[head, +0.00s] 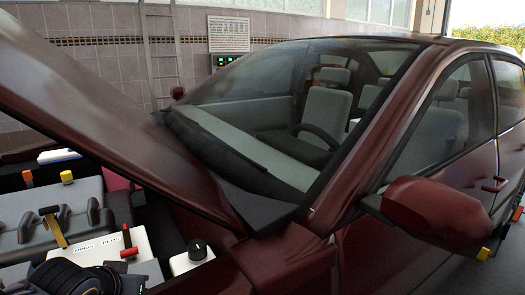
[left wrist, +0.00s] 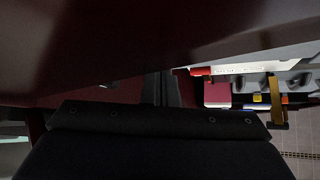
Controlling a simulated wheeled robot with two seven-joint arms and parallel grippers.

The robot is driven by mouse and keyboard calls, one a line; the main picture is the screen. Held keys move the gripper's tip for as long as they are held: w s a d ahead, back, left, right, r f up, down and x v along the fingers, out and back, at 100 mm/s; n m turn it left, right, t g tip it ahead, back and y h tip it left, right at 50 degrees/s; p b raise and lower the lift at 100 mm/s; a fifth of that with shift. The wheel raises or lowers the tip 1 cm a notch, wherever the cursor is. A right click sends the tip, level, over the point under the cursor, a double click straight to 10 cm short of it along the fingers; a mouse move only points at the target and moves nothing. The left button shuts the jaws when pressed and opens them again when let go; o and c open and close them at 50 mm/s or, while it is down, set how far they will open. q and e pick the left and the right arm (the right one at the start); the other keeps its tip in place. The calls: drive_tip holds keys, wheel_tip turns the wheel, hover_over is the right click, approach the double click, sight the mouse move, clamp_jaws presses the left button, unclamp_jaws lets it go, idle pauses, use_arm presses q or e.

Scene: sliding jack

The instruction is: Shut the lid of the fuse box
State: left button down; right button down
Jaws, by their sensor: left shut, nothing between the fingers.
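I cannot clearly make out the fuse box or its lid in either view. In the head view the open engine bay of the dark red car fills the lower left, with a white battery (head: 92,246) marked MINUS and PLUS. Black parts of my left arm cover the bottom left corner. In the left wrist view the shut, empty fingers of my left gripper (left wrist: 161,88) point up over a dark red surface, beyond its black body. The battery (left wrist: 240,69) shows at the right there. My right gripper is in neither view.
The raised hood (head: 110,110) slants over the bay. A white box with a black knob (head: 198,249) stands right of the battery. A yellow-handled lever (head: 54,228) stands on a grey engine part. The fender (head: 290,258) bounds the bay at right.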

use_arm(q)
wheel_tip(320, 180, up, 8)
drive_tip(key=p, duration=0.6)
drive_tip(key=shift+w+a, duration=0.1)
